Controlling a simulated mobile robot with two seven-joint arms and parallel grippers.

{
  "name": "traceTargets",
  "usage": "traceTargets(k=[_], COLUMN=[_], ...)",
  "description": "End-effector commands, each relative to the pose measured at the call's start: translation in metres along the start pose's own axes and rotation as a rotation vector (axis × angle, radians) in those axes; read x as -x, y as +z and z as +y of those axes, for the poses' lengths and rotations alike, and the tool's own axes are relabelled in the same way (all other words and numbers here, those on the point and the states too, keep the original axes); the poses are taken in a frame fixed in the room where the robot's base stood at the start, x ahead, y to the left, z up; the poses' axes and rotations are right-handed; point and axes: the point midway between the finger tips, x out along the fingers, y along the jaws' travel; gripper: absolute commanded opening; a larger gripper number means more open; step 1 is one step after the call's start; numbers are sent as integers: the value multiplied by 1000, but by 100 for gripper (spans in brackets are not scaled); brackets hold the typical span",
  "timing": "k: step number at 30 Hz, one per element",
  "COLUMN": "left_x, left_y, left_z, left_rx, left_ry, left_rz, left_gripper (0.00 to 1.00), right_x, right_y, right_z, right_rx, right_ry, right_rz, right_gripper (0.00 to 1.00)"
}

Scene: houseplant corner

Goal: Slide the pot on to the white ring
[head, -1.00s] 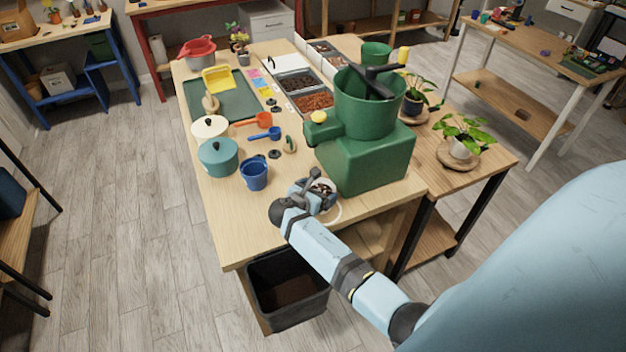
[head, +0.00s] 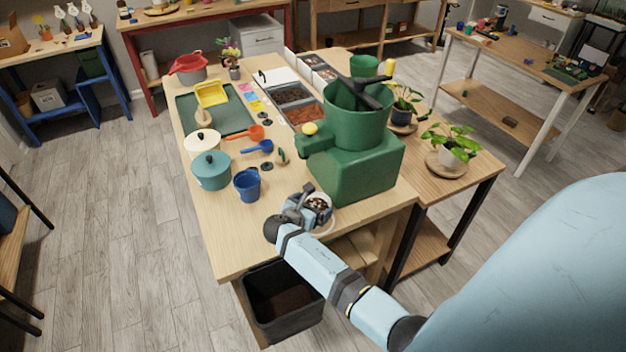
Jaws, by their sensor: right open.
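A small pot with dark, speckled contents (head: 318,203) stands near the front right of the wooden worktable, close to the green machine. A thin white ring (head: 332,226) lies on the tabletop at the pot's near right side. Only part of its curve shows, and I cannot tell how much of the pot is over it. My right gripper (head: 308,203) is open, low over the table and close against the pot's left side. It hides part of the pot and ring, and contact is unclear. My left gripper is not in view.
A large green machine (head: 352,172) stands just behind the pot. A blue cup (head: 247,184) and a teal lidded pot (head: 211,170) stand to the left. The front left tabletop is clear. A black bin (head: 283,303) is below the front edge.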

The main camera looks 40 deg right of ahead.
Motion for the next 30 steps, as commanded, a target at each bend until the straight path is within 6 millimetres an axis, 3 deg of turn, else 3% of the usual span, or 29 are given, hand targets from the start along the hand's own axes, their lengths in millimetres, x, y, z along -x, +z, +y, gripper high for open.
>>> traceTargets(k=[12, 30], left_x=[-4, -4], left_y=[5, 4], left_z=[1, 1], left_rx=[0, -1], left_ry=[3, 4], left_rz=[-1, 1], left_gripper=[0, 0], right_x=[62, 68], right_y=[-1, 0], right_z=[0, 0], right_rx=[-1, 0], right_ry=[1, 0], right_rz=[0, 0], right_gripper=[100, 100])
